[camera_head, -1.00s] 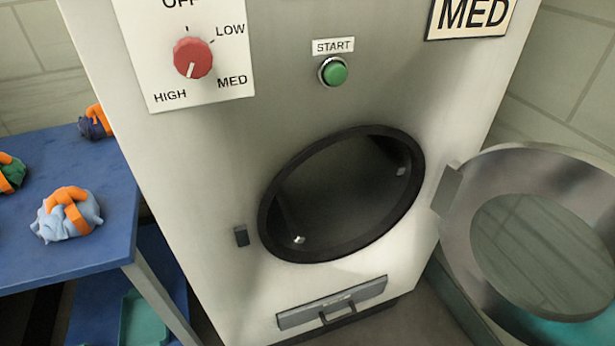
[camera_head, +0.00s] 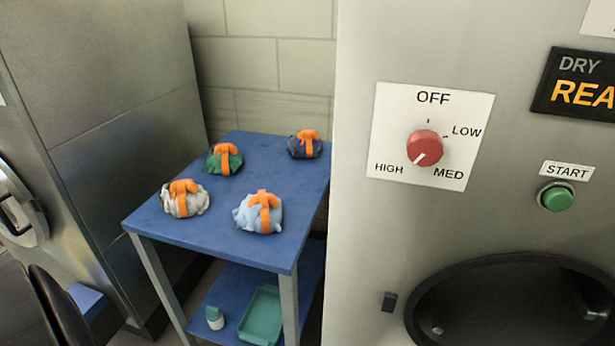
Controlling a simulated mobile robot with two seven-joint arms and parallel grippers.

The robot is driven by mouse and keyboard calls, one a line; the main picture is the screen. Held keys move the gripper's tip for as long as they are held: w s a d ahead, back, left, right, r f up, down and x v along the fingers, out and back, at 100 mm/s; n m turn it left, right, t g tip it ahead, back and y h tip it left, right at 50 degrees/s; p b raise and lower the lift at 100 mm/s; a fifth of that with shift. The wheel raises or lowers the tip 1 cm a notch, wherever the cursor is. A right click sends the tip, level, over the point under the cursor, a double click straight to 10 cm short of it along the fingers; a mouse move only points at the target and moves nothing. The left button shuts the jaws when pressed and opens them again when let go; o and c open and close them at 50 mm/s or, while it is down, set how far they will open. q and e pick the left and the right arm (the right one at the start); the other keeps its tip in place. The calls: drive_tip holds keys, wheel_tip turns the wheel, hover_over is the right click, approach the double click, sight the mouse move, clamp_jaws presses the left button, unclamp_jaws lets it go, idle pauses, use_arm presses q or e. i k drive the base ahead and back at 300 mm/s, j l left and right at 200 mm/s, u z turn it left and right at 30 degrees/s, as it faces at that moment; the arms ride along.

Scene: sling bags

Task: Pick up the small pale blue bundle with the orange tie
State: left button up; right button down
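The small pale blue bundle (camera_head: 246,215) with an orange tie (camera_head: 265,211) sits on the blue table (camera_head: 230,248), near its front right corner. A whitish bundle (camera_head: 178,203) with an orange tie lies to its left. A green bundle (camera_head: 231,161) and a dark navy bundle (camera_head: 297,147), both with orange ties, lie farther back on the same table. Neither of my grippers shows in the head view.
The dryer (camera_head: 365,230) with its dial (camera_head: 425,148), green start button (camera_head: 556,197) and dark round opening (camera_head: 510,305) stands right of the table. A grey machine (camera_head: 110,120) stands left. A teal tray (camera_head: 262,316) and a small bottle (camera_head: 214,318) are on the lower shelf.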

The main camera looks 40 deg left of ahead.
sight(261, 213)
drive_tip(key=u, duration=1.55)
